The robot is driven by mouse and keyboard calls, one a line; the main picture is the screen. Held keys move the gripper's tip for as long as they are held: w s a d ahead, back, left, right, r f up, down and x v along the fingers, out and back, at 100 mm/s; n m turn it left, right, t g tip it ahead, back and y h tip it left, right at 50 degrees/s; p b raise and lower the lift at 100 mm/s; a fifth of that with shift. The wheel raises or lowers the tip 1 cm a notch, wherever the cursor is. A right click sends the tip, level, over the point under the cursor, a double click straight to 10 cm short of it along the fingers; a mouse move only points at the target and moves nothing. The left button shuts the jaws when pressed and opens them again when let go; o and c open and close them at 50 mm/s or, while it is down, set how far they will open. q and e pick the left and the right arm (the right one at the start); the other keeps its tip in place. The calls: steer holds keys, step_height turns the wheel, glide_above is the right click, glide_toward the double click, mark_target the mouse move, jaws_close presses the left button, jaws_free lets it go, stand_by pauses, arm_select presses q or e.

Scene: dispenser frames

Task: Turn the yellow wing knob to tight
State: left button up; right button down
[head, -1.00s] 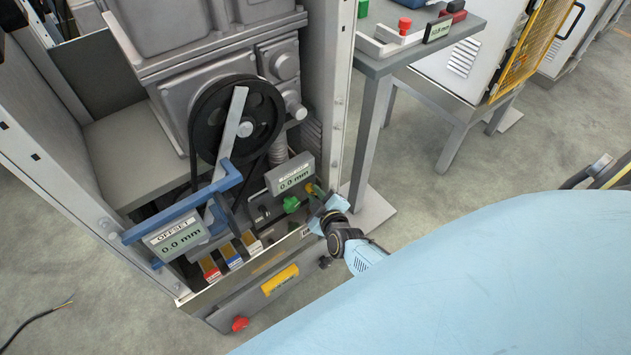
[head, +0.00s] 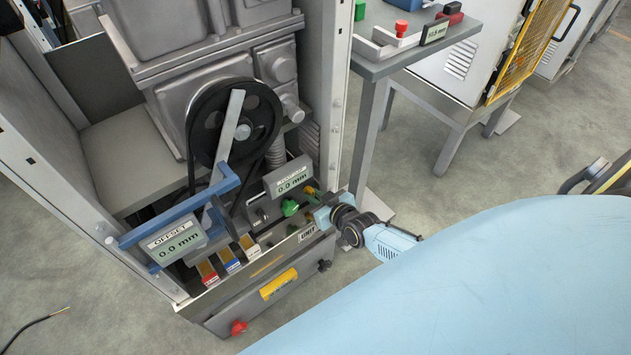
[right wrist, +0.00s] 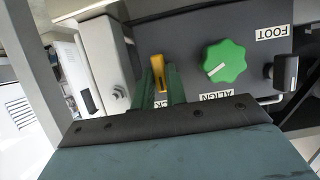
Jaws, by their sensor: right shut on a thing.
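The yellow wing knob (right wrist: 158,72) shows in the right wrist view on a dark grey panel, standing roughly upright in the picture. My right gripper (right wrist: 159,84) is shut on it, with one green finger on each side. In the head view the right gripper (head: 317,200) reaches in from the right at the low front of the machine and largely hides the knob. A label by the knob is mostly covered by the gripper, so the knob's tight mark is not readable. My left gripper is not in view.
A green knob (right wrist: 225,62) labelled ALIGN sits beside the yellow one, with a dark FOOT handle (right wrist: 285,73) beyond. The OFFSET display (head: 174,241) and a second display (head: 288,177) both read 0.0 mm. A metal upright (head: 338,100) stands close to the gripper.

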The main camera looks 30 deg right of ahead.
stand_by(0.5)
steer(key=c, duration=1.4)
jaws_free()
steer(key=shift+c, duration=0.2)
